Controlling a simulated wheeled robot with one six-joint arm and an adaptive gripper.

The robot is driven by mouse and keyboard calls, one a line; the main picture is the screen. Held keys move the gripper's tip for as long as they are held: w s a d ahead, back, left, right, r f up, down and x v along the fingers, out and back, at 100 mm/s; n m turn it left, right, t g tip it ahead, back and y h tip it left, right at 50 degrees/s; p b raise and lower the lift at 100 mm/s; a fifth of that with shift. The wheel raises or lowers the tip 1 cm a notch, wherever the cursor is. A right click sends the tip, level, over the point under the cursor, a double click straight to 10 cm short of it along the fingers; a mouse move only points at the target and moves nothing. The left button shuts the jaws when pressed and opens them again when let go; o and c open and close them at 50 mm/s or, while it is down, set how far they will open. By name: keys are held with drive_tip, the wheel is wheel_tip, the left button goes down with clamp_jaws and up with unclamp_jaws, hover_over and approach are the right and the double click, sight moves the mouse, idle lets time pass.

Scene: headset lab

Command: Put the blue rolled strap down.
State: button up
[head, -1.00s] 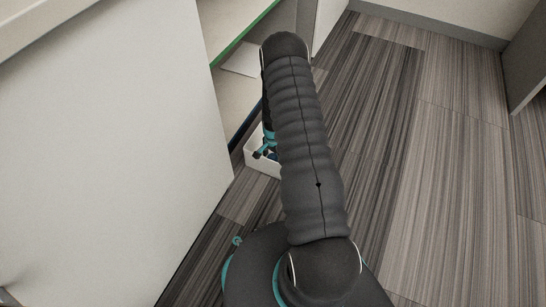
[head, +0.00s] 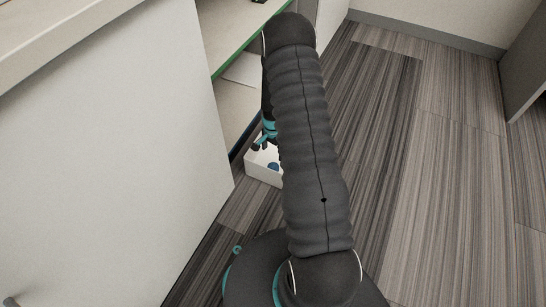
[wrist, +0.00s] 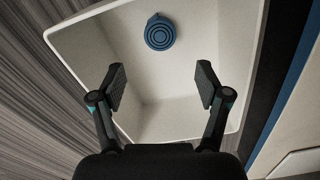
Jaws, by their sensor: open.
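The blue rolled strap (wrist: 160,33) lies in a white bin, against its far side in the wrist view. In the head view a small part of the strap (head: 273,166) shows inside the bin, partly hidden by my arm. My gripper (wrist: 160,85) is open and empty above the bin, its two fingers apart and the strap beyond their tips. In the head view my gripper (head: 262,146) shows only in part beside my arm, over the bin's rim.
The white bin (head: 262,174) stands on the striped floor beside an open cabinet with a green-edged shelf (head: 246,49). A white cabinet side (head: 110,150) fills the left. The floor (head: 450,170) to the right is clear.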

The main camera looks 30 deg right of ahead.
drive_tip(key=s+a+r+n+t, duration=0.1)
drive_tip(key=s+a+r+n, duration=0.2)
drive_tip(key=r, duration=1.3)
drive_tip(key=s+a+r+n+t, duration=0.1)
drive_tip(key=a+r+n+t, duration=0.3)
drive_tip(key=r, duration=1.2)
drive_tip(key=s+a+r+n, duration=0.3)
drive_tip(key=s+r, duration=0.4)
drive_tip(key=s, duration=0.5)
drive_tip(key=s+a+r+n, duration=0.3)
drive_tip(key=s+a+r, duration=0.3)
drive_tip(key=s, duration=0.6)
drive_tip(key=shift+a+r+t, duration=0.15)
drive_tip(key=shift+r+t, duration=0.15)
drive_tip(key=shift+r, duration=0.65)
